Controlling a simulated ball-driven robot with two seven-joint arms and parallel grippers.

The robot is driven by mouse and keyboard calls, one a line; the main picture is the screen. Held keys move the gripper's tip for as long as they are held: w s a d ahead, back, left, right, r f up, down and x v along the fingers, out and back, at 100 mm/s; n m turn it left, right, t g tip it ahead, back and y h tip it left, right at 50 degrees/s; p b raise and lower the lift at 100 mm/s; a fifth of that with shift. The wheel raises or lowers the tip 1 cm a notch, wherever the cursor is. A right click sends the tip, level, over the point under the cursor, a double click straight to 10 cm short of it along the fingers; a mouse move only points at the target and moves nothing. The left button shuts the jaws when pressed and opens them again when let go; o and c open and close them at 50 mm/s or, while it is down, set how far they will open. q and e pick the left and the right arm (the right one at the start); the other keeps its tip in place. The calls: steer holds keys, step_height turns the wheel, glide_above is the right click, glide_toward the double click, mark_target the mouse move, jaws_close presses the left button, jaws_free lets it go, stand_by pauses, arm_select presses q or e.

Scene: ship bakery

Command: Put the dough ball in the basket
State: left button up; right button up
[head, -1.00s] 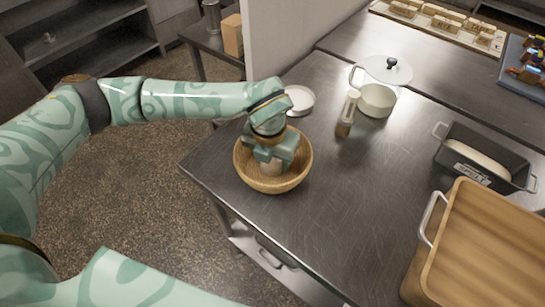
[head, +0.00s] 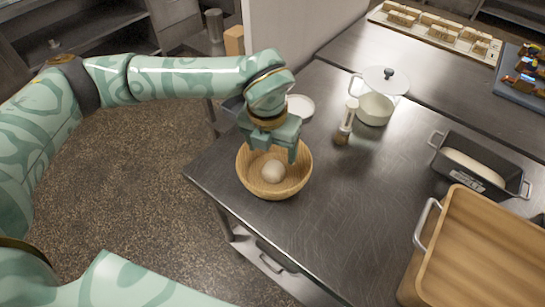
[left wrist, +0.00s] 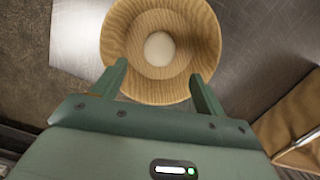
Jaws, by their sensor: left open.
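The dough ball (head: 272,171) is pale and round and rests inside the round wooden basket (head: 296,183) near the left corner of the steel table. In the left wrist view the dough ball (left wrist: 159,48) sits at the middle of the basket (left wrist: 190,84). My left gripper (head: 272,157) is open and empty above the basket, its fingers apart from the ball. The left wrist view shows its two fingers (left wrist: 160,80) spread on either side, over the near rim. My right gripper is not in view.
A white dish (head: 300,107), a glass shaker (head: 347,122) and a lidded white pot (head: 374,108) stand behind the basket. The table's middle is clear.

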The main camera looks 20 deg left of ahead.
arm_select(q)
steer(key=shift+s+r, duration=0.2)
steer(key=shift+r, duration=1.75)
